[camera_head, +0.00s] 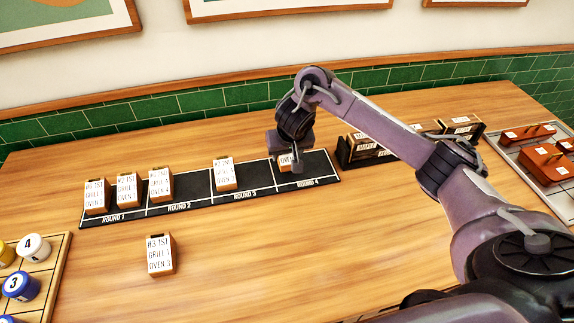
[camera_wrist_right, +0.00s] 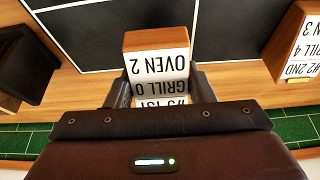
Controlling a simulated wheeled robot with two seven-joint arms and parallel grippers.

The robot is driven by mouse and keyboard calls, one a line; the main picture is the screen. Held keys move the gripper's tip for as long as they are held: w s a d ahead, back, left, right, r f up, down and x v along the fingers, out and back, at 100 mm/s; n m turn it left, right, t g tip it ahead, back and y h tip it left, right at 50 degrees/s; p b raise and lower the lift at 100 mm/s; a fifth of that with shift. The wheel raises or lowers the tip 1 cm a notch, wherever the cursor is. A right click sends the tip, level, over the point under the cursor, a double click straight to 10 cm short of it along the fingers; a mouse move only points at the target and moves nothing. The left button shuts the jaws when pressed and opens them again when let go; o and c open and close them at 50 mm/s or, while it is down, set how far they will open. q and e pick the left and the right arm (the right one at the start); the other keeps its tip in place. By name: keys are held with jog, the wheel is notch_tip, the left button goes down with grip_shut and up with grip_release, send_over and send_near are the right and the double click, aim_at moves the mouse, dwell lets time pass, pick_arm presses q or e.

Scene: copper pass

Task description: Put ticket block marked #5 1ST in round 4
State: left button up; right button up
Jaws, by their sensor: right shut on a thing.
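My right gripper (camera_head: 287,167) is shut on a wooden ticket block (camera_head: 287,160) over the round 4 compartment (camera_head: 318,163) of the black rail. In the right wrist view the held block (camera_wrist_right: 156,66) reads "#5 1ST, GRILL 0, OVEN 2", its first line partly covered by the gripper (camera_wrist_right: 158,92). The block is at the left part of round 4; I cannot tell whether it touches the rail. My left gripper is not in view.
Two blocks stand in round 1, one (camera_head: 160,185) in round 2 and one (camera_head: 224,174) in round 3. A block marked #3 1ST (camera_head: 161,255) stands on the table in front. A dark rack (camera_head: 345,155) is right of the rail.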

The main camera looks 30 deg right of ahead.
aim_at(287, 161)
notch_tip(287, 161, down, 4)
jog(key=shift+w+d+r+b, duration=0.1)
jog(key=shift+r+b, duration=0.15)
jog(key=shift+b, duration=0.45)
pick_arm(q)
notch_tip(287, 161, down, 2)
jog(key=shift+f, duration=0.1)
pick_arm(e)
jog(key=shift+r, duration=0.1)
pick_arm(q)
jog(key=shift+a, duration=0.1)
pick_arm(e)
jog(key=o, duration=1)
jog(key=shift+o, duration=0.2)
jog(key=shift+r, duration=0.2)
jog(key=p+v, duration=0.8)
jog(key=v, duration=0.2)
jog(key=shift+r+p, duration=0.25)
jog(key=shift+p, duration=0.05)
pick_arm(q)
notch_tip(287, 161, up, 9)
jog(key=shift+p, duration=0.35)
pick_arm(e)
jog(key=shift+s+r, duration=0.5)
jog(key=shift+r, duration=0.05)
